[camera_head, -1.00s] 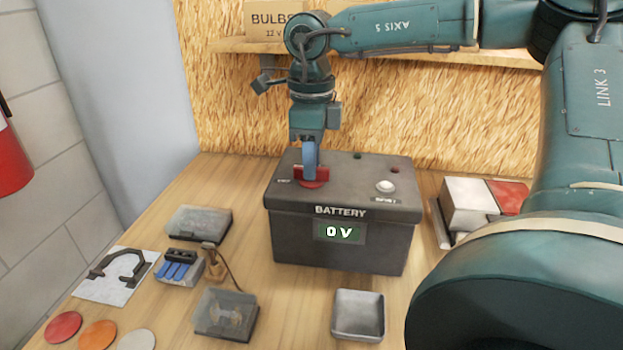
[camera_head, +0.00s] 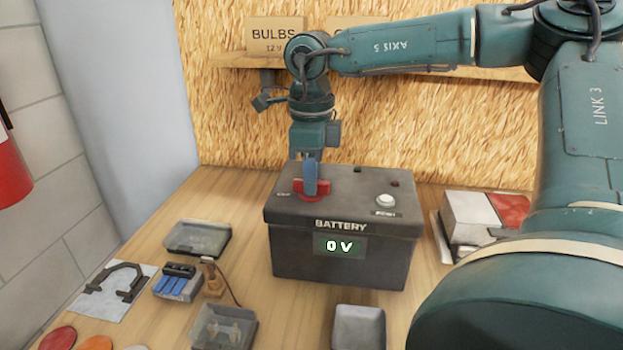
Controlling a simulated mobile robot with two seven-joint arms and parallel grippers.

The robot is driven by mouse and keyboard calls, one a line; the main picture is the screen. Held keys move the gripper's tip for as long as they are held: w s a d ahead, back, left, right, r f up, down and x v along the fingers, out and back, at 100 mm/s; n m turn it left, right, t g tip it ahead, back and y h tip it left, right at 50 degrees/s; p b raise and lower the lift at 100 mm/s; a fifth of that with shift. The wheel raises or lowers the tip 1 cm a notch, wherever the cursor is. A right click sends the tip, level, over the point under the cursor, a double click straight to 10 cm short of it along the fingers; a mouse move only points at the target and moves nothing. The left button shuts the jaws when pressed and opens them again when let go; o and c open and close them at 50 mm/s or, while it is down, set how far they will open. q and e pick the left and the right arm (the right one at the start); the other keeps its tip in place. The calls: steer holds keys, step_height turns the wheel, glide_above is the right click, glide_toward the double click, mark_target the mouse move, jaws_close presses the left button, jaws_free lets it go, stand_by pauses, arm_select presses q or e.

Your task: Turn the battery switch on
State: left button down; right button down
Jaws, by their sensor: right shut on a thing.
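The battery (camera_head: 345,255) is a dark grey box on the wooden bench, with a front display (camera_head: 339,246) reading 0 V. The red battery switch (camera_head: 323,190) is on the left of its top. My right gripper (camera_head: 311,187) points down from above and is shut on the red switch, its blue fingers covering part of it. A round white button (camera_head: 385,200) is on the right of the battery top. My left gripper is not in view.
A grey tray (camera_head: 358,328), clear-lidded boxes (camera_head: 198,239), a blue fuse block (camera_head: 178,283) and coloured discs (camera_head: 97,343) lie in front and to the left. A red and white box (camera_head: 470,219) stands right. Shelf cartons (camera_head: 274,38) are behind my arm.

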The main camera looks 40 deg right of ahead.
steer(key=shift+f+m+b, duration=0.1)
steer(key=shift+m+b, duration=0.3)
steer(key=shift+m, duration=0.1)
steer(key=m+b, duration=0.1)
steer(key=m, duration=0.1)
steer(key=shift+m, duration=0.3)
steer(key=shift+m+b, duration=0.45)
steer(key=shift+m, duration=0.45)
